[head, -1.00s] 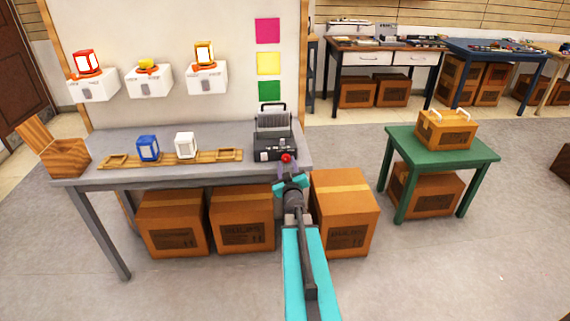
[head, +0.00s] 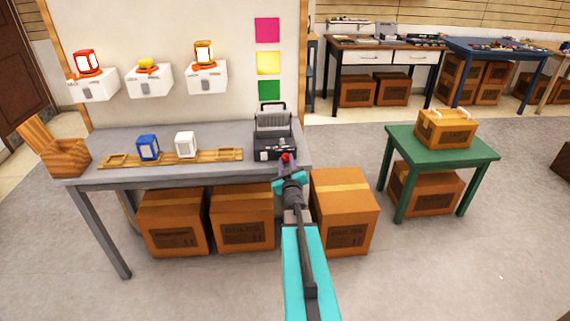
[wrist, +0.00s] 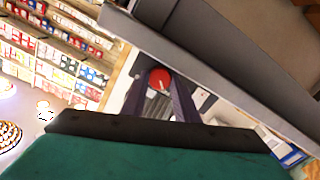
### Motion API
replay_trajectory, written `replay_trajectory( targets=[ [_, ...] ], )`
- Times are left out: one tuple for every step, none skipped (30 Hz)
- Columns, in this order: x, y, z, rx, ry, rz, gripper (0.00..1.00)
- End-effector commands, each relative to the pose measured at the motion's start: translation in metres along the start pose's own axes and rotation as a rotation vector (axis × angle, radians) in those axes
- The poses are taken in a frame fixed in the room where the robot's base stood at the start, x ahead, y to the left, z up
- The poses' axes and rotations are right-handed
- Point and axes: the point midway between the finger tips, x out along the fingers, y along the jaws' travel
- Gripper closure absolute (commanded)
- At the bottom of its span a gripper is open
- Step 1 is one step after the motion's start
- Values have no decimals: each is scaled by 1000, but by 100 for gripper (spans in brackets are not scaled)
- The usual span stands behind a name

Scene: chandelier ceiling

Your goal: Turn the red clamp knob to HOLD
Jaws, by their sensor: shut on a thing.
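The red clamp knob (head: 285,157) is on the front of a dark clamp device (head: 264,153) at the right end of the grey bench. My gripper (head: 287,164) reaches it from the front, its fingers shut on the knob. In the wrist view the round red knob (wrist: 160,78) shows between the tips of my two dark fingers (wrist: 160,88). A small pale mark shows on the knob's face. The word HOLD and any dial markings cannot be read in either view.
Cardboard boxes (head: 345,220) stand below the bench. A green table (head: 440,148) stands to the right, with open floor in front.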

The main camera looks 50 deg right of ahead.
Motion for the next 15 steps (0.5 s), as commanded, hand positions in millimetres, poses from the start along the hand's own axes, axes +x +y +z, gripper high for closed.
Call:
replay_trajectory(
  targets=[
    [2, -2, 1, 1, 0, -4, 95],
    [3, -2, 1, 4, 0, -4, 95],
    [3, -2, 1, 9, 1, -5, 95],
    [4, -1, 1, 13, 1, -4, 95],
    [4, -1, 1, 20, 1, -4, 95],
    [4, -1, 2, 31, 2, -4, 95],
    [5, -1, 2, 39, 2, -4, 95],
    [5, -1, 2, 50, 2, -4, 95],
    [5, -1, 2, 66, 2, -4, 95],
    [5, -1, 2, 78, 2, -4, 95],
    [5, -1, 2, 93, 2, -4, 95],
    [5, -1, 2, 114, 1, -4, 95],
    [5, -1, 3, 131, 1, -4, 95],
    [5, -1, 3, 150, 1, -3, 95],
    [5, -1, 3, 176, 1, -3, 95]
  ],
)
